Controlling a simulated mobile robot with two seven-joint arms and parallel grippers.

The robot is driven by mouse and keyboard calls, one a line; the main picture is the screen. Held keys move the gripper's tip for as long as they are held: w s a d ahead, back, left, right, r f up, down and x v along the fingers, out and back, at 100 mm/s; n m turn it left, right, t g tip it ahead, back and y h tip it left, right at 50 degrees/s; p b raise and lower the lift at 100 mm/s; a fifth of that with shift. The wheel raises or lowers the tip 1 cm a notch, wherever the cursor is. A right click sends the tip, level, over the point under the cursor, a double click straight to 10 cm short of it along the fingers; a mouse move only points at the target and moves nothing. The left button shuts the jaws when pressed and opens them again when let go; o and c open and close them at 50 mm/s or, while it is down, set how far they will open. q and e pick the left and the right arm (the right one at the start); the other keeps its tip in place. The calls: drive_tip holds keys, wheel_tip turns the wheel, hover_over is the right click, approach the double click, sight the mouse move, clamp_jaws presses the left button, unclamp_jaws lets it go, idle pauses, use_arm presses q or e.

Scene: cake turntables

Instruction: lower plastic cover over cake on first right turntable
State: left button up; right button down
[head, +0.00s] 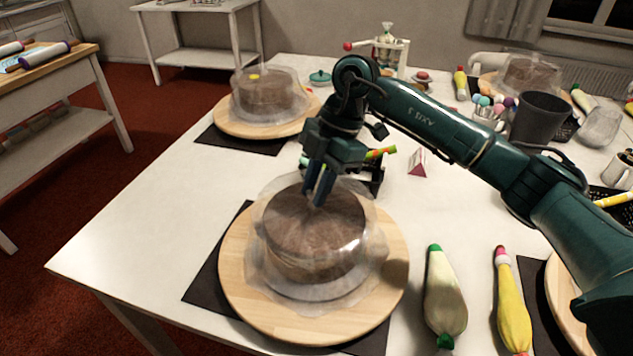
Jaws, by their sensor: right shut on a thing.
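A brown cake (312,233) stands on a round wooden turntable (240,290) at the front middle of the table. A clear plastic cover (368,262) sits around and over the cake, its lower edge close to the board; I cannot tell whether it touches. My right gripper (319,190) is above the cake's top, pointing down, shut on the top of the plastic cover. The exact grip point is partly hidden by the fingers. My left gripper is not in view.
Another covered cake (268,92) stands on a turntable (228,122) behind. A green-tipped piping bag (443,295) and a yellow one (512,305) lie to the right, near another turntable (562,300). A dark cup (538,120) stands back right. The table's left front is clear.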

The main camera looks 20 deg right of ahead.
drive_tip(key=c, duration=1.2)
unclamp_jaws()
drive_tip(key=shift+r, duration=0.1)
